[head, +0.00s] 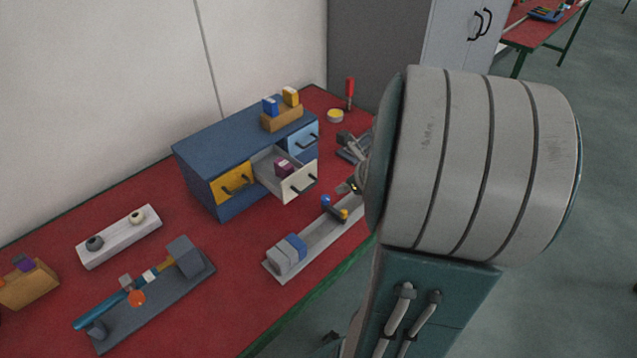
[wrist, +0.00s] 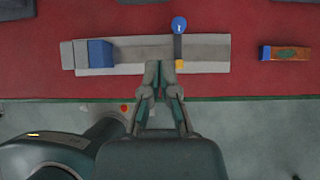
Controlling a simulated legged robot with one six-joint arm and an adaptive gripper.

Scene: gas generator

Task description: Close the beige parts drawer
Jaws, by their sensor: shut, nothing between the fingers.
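The beige parts drawer (head: 300,185) is pulled out of the front of a blue cabinet (head: 205,150). It holds a small purple part (head: 284,168) and has a dark handle. My gripper (wrist: 157,75) points down in the wrist view, its fingers together and empty, over the near edge of a grey rail fixture. In the head view its end (head: 347,186) shows just right of the drawer front, apart from it, and is mostly hidden by my arm. The drawer is not in the wrist view.
The yellow drawer (head: 232,182) and light blue drawer (head: 302,138) flank it. The grey rail (head: 318,238) has a blue-knobbed lever (wrist: 179,25) and a blue block. Blocks sit in a tray (head: 282,118) on the cabinet.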

